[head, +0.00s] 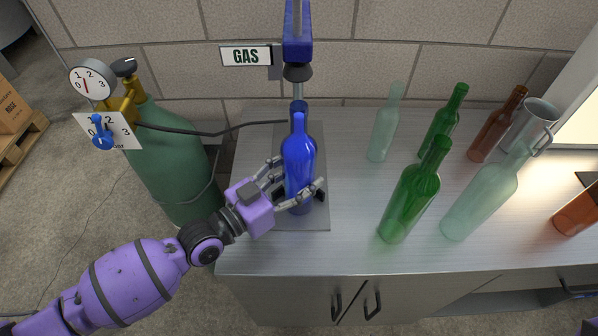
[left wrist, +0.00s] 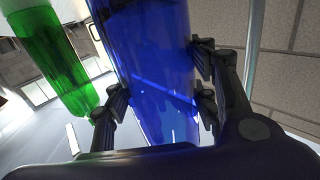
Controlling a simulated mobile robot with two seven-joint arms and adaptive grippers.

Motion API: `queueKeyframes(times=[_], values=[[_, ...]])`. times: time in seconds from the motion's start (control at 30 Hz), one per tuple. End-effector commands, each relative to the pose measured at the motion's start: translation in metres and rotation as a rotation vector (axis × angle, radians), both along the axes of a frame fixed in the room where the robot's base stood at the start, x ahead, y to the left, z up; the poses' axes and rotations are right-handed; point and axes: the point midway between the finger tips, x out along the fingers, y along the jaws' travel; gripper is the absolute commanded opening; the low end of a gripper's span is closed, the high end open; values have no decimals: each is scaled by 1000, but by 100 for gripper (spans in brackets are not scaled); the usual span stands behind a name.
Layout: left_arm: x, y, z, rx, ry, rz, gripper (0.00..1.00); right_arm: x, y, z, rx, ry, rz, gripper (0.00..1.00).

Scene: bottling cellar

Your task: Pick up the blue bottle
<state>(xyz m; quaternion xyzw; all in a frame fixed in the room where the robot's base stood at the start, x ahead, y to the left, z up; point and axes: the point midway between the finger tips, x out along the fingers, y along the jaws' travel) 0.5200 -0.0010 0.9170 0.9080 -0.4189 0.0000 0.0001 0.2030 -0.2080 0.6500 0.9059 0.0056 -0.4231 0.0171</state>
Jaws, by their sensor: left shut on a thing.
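The blue bottle (head: 298,160) stands upright on a grey plate (head: 317,219) on the metal counter, below a blue filling device on the wall. My left gripper (head: 295,187) comes in from the left and is shut on the bottle's lower body. In the left wrist view the blue bottle (left wrist: 158,70) fills the space between the fingers (left wrist: 160,98), with finger pads on both sides. Whether its base touches the plate is hard to tell. My right gripper is not in view.
A blue device (head: 297,35) hangs over the plate. A green gas cylinder (head: 170,155) with a hose (head: 215,133) stands left of the counter.

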Motion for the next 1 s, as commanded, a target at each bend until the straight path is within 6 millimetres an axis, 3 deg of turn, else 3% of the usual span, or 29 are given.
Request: queueKeyframes(times=[0.27,0.57,1.0], values=[[1,0,6,-4,-5,0,10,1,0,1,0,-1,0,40],[-2,2,40,-2,-6,1,10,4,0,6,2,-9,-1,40],[-70,81,32,5,5,-1,10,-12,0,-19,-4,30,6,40]])
